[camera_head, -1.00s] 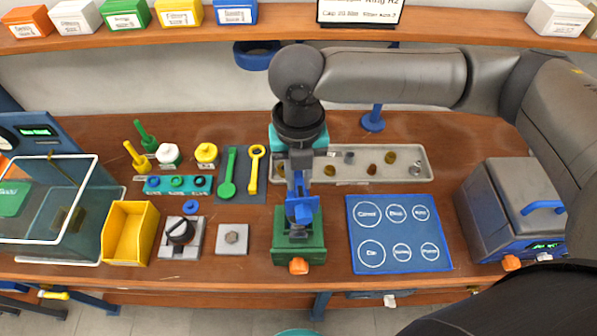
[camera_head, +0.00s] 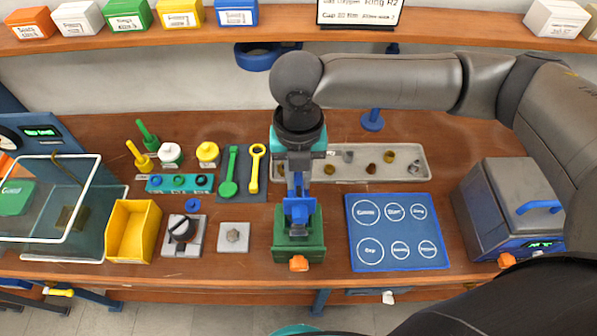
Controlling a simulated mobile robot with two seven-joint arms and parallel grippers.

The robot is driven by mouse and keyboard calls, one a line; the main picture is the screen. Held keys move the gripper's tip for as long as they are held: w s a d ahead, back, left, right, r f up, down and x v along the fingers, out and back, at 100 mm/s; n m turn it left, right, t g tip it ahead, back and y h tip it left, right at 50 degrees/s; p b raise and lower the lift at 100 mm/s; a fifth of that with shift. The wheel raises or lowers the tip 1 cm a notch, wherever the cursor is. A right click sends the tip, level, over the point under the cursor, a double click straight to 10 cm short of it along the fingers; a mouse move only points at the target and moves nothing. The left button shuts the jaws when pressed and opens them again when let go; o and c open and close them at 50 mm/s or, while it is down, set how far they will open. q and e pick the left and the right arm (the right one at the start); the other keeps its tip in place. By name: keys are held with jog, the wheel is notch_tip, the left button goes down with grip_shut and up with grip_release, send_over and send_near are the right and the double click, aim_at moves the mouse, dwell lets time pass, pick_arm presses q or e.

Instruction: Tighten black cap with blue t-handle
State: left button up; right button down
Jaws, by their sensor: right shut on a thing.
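My right gripper (camera_head: 298,188) points down over a green vise (camera_head: 312,243) at the front middle of the bench. It is shut on a blue piece (camera_head: 299,212), which looks like the blue t-handle, standing about upright above the vise. The gripper and the blue piece cover what sits in the vise's jaws, so I cannot see a black cap there. A black knob-like part (camera_head: 182,228) sits on a grey block to the left; I cannot tell whether it is a cap. My left gripper is out of view.
A parts tray (camera_head: 405,150) lies behind.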

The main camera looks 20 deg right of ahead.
jog(key=shift+m+p, duration=0.4)
jog(key=shift+p, duration=0.05)
dwell(0.5)
jog(key=shift+m+p, duration=0.8)
jog(key=shift+p, duration=0.4)
jog(key=shift+a+m+p, duration=0.1)
jog(key=shift+m+p, duration=0.5)
jog(key=shift+p, duration=0.15)
jog(key=shift+m, duration=0.4)
jog(key=shift+w+m, duration=0.1)
jog(key=shift+m, duration=0.5)
